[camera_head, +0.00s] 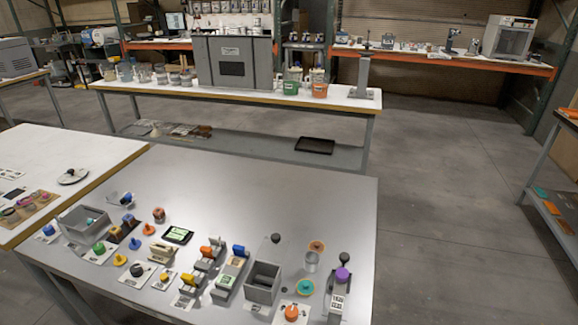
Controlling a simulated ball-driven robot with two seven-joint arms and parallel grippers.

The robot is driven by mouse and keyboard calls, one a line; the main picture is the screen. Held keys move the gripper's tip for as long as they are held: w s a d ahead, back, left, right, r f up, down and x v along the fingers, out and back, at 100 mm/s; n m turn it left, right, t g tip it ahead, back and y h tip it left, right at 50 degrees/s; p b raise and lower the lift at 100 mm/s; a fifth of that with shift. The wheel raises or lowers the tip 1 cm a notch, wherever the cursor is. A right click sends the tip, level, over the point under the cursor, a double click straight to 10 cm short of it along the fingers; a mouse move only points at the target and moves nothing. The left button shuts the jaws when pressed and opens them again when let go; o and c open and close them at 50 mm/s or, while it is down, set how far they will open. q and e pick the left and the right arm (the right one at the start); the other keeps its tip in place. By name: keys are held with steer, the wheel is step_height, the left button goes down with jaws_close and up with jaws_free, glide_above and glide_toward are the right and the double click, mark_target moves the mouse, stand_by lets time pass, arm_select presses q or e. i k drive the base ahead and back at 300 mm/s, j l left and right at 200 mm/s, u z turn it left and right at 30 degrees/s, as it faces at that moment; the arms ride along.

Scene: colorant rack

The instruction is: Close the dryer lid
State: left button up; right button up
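No thing in view is plainly marked as a dryer, and I cannot tell which one it is. A large grey box (235,62) with a dark front panel stands on the middle bench; whether it has a lid is unclear. On the near table, a small open grey box (262,283) shows its hollow inside, with a dark round knob (276,239) just behind it. Another open grey bin (67,214) sits at that table's left. A white machine (507,37) stands on the far right bench. Neither of my grippers is in view.
The near grey table (290,185) has clear room at its back and holds several coloured knobs and small devices toward the front. The middle bench (345,98) carries jars and green and orange cups. Open concrete floor (450,190) lies to the right.

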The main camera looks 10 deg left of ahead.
mark_target(276, 237)
steer(key=j+z, duration=0.7)
steer(key=i+j, duration=0.05)
steer(key=j, duration=0.05)
